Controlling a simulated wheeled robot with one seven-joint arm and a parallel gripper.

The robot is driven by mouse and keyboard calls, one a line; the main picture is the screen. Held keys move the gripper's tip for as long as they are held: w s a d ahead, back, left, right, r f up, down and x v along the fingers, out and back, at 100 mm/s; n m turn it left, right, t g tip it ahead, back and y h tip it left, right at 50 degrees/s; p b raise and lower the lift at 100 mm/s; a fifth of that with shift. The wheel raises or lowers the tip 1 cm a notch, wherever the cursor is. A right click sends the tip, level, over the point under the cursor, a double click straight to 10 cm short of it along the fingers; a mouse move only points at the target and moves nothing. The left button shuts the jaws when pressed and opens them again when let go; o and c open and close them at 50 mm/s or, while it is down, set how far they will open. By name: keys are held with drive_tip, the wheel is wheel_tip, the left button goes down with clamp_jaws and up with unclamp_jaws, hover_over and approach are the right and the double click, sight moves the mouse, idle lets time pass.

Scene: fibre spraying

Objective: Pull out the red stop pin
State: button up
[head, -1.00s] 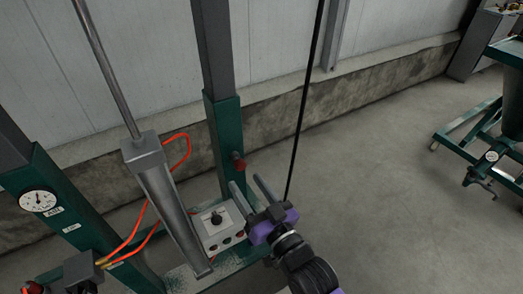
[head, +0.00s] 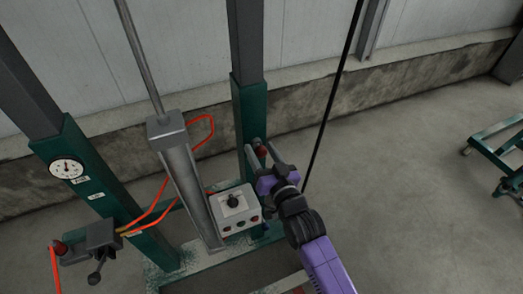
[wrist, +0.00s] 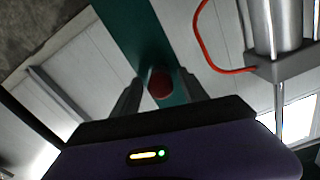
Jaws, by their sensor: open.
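The red stop pin (head: 261,151) sticks out of the right green post (head: 248,115) of the frame. In the head view it is partly hidden by my gripper. My gripper (head: 261,148) is open, with its fingers reaching toward the post around the pin's height. In the wrist view the round red pin head (wrist: 160,84) sits between the two open fingertips of my gripper (wrist: 161,86), against the green post. I cannot tell whether either finger touches it.
A control box (head: 236,210) with a black knob stands left of my arm. A grey cylinder (head: 187,180) with orange hoses rises beside it. A dial gauge (head: 67,168) is on the left post. A black cable (head: 334,95) hangs right of my gripper.

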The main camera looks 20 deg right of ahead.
clamp_jaws()
idle(1.4)
